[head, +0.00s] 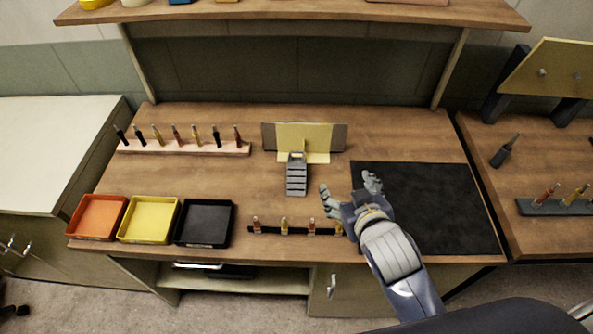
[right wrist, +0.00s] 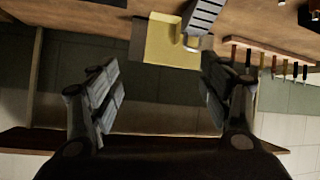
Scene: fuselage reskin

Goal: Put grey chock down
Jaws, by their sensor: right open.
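The grey chock (head: 297,177), a ribbed block, rests on the wooden bench in front of a yellow panel (head: 303,133) with grey ends. Its top end overlaps the panel's lower tab in the picture. My right gripper (head: 349,187) is open and empty, to the right of the chock and apart from it. In the right wrist view the chock (right wrist: 203,16) shows at the top beside the yellow panel (right wrist: 165,42), beyond the spread fingers of my right gripper (right wrist: 160,85). My left gripper is out of view.
A black mat (head: 440,205) lies at right, partly behind my right arm. Orange (head: 97,218), yellow (head: 148,219) and black (head: 204,223) trays stand at front left. A rack of tools (head: 185,148) is at back left. A dark strip (head: 270,230) with small tools lies along the front.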

